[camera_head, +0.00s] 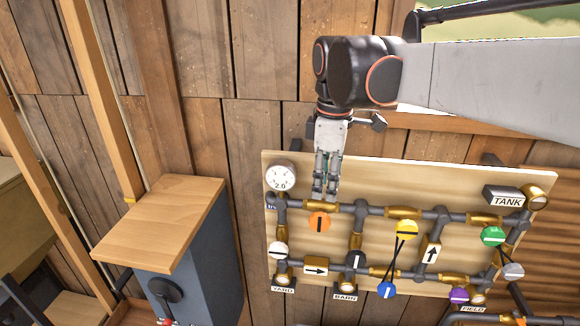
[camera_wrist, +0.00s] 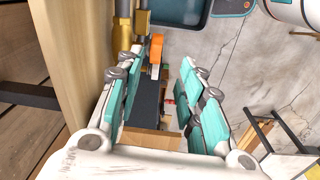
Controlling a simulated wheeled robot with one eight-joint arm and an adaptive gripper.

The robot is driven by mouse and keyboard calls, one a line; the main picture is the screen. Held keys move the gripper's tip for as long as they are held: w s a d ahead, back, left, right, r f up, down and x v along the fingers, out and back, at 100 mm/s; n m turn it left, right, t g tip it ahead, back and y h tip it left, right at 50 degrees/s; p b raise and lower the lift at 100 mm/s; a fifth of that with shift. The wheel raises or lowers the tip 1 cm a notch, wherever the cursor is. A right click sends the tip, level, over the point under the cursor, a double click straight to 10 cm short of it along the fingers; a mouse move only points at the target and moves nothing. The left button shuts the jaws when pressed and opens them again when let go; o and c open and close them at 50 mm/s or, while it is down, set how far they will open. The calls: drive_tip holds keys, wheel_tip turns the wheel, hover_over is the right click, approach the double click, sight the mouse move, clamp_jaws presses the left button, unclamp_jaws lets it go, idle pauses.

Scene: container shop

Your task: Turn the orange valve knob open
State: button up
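The orange valve knob (camera_head: 319,223) is a round disc with a dark vertical bar, on the upper left of the pipe board (camera_head: 460,180). In the wrist view the orange knob (camera_wrist: 156,48) shows edge-on beyond the fingertips, between the two fingers. My gripper (camera_head: 325,195) points down just above the knob, close in front of the board. It looks apart from the knob. In the wrist view my gripper (camera_wrist: 158,82) is open, its teal pads spread with nothing between them.
A round gauge (camera_head: 281,177) sits left of my gripper. Other knobs are yellow (camera_head: 406,230), blue (camera_head: 387,290), green (camera_head: 493,237) and white (camera_head: 279,251). A grey-blue cabinet (camera_head: 195,270) with a wooden top stands left of the board.

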sight(318, 214)
drive_tip(key=shift+n+g, duration=0.3)
drive_tip(key=shift+n, duration=0.3)
drive_tip(key=f, duration=0.4)
drive_tip(key=w+f+p, duration=0.1)
drive_tip(key=f, duration=0.2)
drive_tip(key=a+f, duration=0.1)
drive_tip(key=f, duration=0.3)
drive_tip(key=shift+w+a+f+p, duration=0.1)
drive_tip(key=shift+w+f+p, duration=0.1)
drive_tip(key=shift+f+p, duration=0.15)
clamp_jaws()
